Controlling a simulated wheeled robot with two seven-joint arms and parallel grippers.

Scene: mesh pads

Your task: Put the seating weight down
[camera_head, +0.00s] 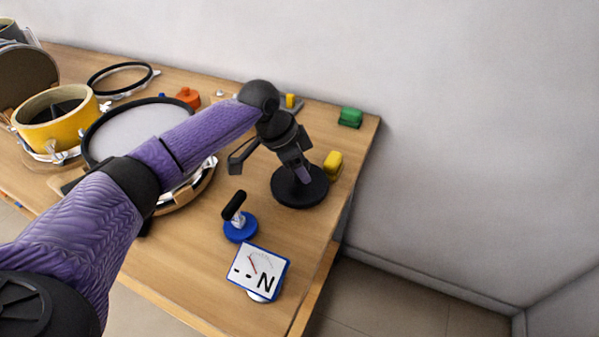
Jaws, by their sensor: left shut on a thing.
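A black round disc (300,194), which looks like the seating weight, is at the right part of the wooden table. My left gripper (303,172) reaches down over its middle and is shut on it. The fingers and wrist hide its top and any handle. The disc is level and low over the table top; I cannot tell whether it touches the wood. My right gripper is not in view.
A blue-based tool with a black handle (238,226) and a white dial gauge (260,270) stand in front. A yellow block (333,163) is close behind the disc; a green block (350,117) is at the back corner. A drum (110,135) lies left under my arm.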

